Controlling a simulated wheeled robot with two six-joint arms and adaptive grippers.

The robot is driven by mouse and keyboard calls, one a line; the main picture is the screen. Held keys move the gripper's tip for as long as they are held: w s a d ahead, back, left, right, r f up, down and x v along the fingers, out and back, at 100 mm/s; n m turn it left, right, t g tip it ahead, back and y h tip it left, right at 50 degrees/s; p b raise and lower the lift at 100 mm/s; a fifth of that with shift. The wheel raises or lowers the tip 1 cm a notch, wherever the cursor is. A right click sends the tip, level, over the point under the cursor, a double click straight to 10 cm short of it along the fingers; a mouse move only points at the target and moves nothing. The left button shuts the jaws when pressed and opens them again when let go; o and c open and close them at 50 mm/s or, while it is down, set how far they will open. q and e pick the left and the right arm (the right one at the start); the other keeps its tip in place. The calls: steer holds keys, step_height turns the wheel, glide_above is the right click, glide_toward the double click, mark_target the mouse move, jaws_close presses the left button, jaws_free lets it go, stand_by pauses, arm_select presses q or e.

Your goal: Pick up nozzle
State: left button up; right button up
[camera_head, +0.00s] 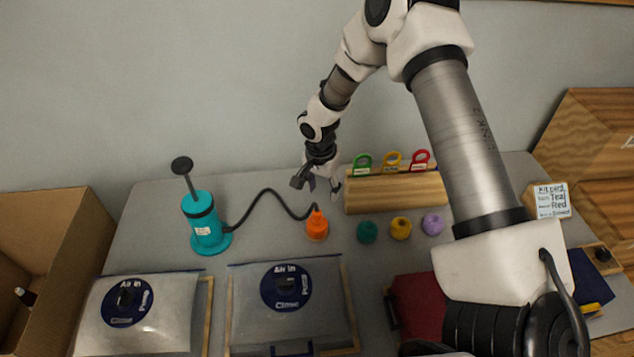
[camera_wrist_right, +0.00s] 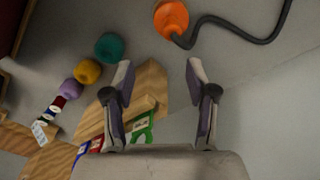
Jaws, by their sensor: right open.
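The orange nozzle (camera_head: 317,226) stands on the grey table at the end of a black hose (camera_head: 262,196) that runs from a teal hand pump (camera_head: 205,226). In the right wrist view the nozzle (camera_wrist_right: 171,18) shows at the top edge, partly cut off, with its hose (camera_wrist_right: 235,40) curving right. My right gripper (camera_head: 318,184) hangs behind the nozzle, close to the wooden block, apart from the nozzle. In the wrist view its fingers (camera_wrist_right: 158,84) are spread with nothing between them. My left gripper is not in view.
A wooden block (camera_head: 395,193) with green, yellow and red rings stands right of the gripper. Teal (camera_head: 367,232), yellow (camera_head: 400,228) and purple (camera_head: 433,223) yarn balls lie before it. Two clear bags (camera_head: 290,318) lie in front. A cardboard box (camera_head: 62,235) stands left.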

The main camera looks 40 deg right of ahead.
mark_target(318, 213)
steer(key=f+n+t+b, duration=0.1)
steer(key=n+b, duration=0.2)
steer(key=b, duration=0.3)
steer(key=s+a+f+n+t+b, duration=0.1)
steer(key=f+n+b, duration=0.1)
steer(key=n+b, duration=0.2)
steer(key=f+n+t+b, duration=0.2)
steer(key=n+b, duration=0.2)
steer(key=b, duration=0.6)
steer(key=shift+s+a, duration=0.35)
steer(key=shift+a, duration=0.05)
steer(key=shift+w+d, duration=0.1)
steer(key=shift+w, duration=0.25)
steer(key=x, duration=0.6)
steer(key=shift+w+d+f, duration=0.2)
steer(key=shift+d+f, duration=0.1)
steer(key=shift+f, duration=0.05)
steer(key=shift+s+r, duration=0.1)
jaws_close()
